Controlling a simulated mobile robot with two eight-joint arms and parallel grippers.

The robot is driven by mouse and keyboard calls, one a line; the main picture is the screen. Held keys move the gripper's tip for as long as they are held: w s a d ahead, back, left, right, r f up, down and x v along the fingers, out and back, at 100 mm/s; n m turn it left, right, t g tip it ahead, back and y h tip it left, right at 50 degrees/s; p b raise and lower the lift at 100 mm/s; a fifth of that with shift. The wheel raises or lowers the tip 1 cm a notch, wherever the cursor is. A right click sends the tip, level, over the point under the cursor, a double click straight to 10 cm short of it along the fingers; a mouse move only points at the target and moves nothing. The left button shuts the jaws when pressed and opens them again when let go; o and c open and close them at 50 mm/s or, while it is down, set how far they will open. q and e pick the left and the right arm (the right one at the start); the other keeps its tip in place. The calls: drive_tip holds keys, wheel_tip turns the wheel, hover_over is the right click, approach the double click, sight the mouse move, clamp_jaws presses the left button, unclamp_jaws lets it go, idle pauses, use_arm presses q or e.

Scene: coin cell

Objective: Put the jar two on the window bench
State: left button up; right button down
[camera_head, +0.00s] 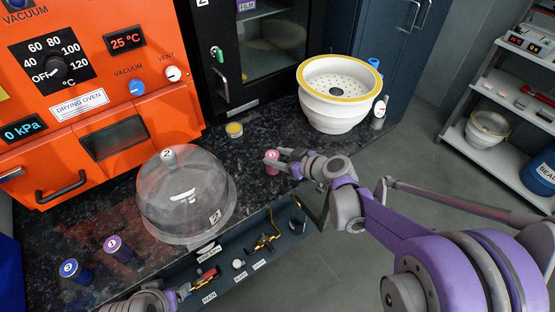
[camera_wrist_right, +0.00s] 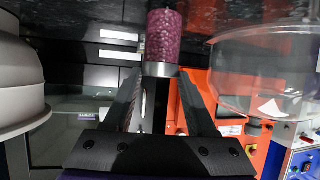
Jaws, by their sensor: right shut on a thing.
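A small jar with a pink lid (camera_head: 271,156), its number hard to read, is between the fingers of my right gripper (camera_head: 279,160), over the dark speckled bench top. In the right wrist view the jar (camera_wrist_right: 163,35) shows pink-purple contents and a grey end, at the tips of my right gripper (camera_wrist_right: 160,80). I cannot tell whether it touches the bench. A purple jar marked 1 (camera_head: 118,248) and a blue jar marked 3 (camera_head: 75,270) stand at the left. My left gripper (camera_head: 183,291) is at the bottom edge by the open drawer, its fingers unclear. I cannot tell which surface is the window bench.
A clear dome (camera_head: 187,190) stands left of the held jar. A white perforated bowl (camera_head: 338,100) and small bottles stand at the right. A yellow-topped tin (camera_head: 234,130) is behind. An open drawer (camera_head: 290,225) with tools juts out in front. The orange oven (camera_head: 100,80) closes the left back.

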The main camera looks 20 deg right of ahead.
drive_tip(key=shift+f, duration=0.55)
drive_tip(key=shift+c, duration=1)
unclamp_jaws()
drive_tip(key=p+v, duration=0.1)
drive_tip(key=v, duration=1.1)
drive_tip(key=s+a+f+m+g+h, duration=0.1)
drive_tip(key=s+f+m+g+h, duration=0.2)
drive_tip(key=s, duration=0.6)
drive_tip(key=s+a+f+m+g+h, duration=0.2)
drive_tip(key=s+f+m+g+h, duration=0.1)
drive_tip(key=s, duration=0.7)
drive_tip(key=shift+f+h, duration=0.3)
drive_tip(key=shift+f, duration=0.1)
